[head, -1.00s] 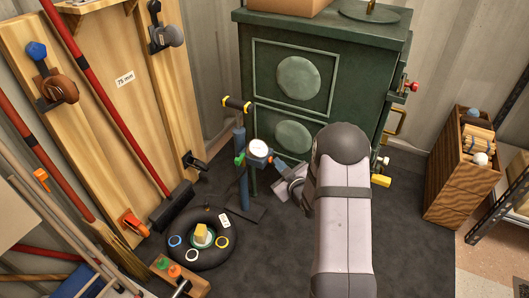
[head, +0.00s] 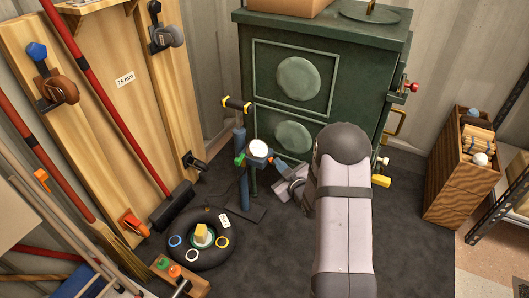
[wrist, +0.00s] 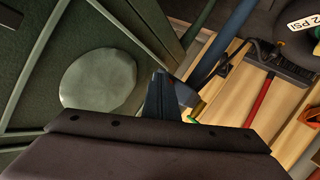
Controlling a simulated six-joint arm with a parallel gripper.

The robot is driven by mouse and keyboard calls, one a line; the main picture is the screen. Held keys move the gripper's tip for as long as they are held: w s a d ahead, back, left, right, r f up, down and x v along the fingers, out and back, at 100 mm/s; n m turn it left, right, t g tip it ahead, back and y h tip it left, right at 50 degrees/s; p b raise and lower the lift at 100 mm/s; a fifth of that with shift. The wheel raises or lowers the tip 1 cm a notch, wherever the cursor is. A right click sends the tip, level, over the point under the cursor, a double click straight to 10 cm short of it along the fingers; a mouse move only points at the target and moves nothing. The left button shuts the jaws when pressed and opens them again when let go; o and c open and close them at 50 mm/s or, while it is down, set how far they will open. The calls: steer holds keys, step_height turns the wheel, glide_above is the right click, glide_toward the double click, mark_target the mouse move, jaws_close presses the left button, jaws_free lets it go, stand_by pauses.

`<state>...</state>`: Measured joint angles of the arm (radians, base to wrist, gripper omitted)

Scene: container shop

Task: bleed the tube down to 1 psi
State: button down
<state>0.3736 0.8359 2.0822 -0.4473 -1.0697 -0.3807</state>
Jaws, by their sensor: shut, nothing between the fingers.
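The black tube (head: 232,246) lies flat on the dark mat, with a white tag (head: 224,220) on it. In the wrist view the tag (wrist: 300,22) reads what looks like "2 PSI". A blue floor pump (head: 242,170) with a yellow-and-black handle (head: 237,104) stands behind the tube. A round white-faced gauge (head: 258,148) sits beside it; its reading is too small to tell. A green knob (head: 240,159) and a small red part show by the gauge. My gripper (head: 279,164) is shut and empty, just right of and below the gauge; contact cannot be told. Its fingers (wrist: 163,92) also show in the wrist view.
A green cabinet (head: 340,40) stands close behind my gripper, with knobs and valves on its right side. A wooden board (head: 120,100) with brooms leans at left. Coloured rings lie at the tube. A wooden crate (head: 462,185) stands right. Mat front is clear.

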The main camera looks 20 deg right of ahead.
steer(key=s+d, duration=0.4)
steer(key=shift+s+d+p, duration=0.15)
steer(key=shift+p, duration=0.25)
stand_by(0.9)
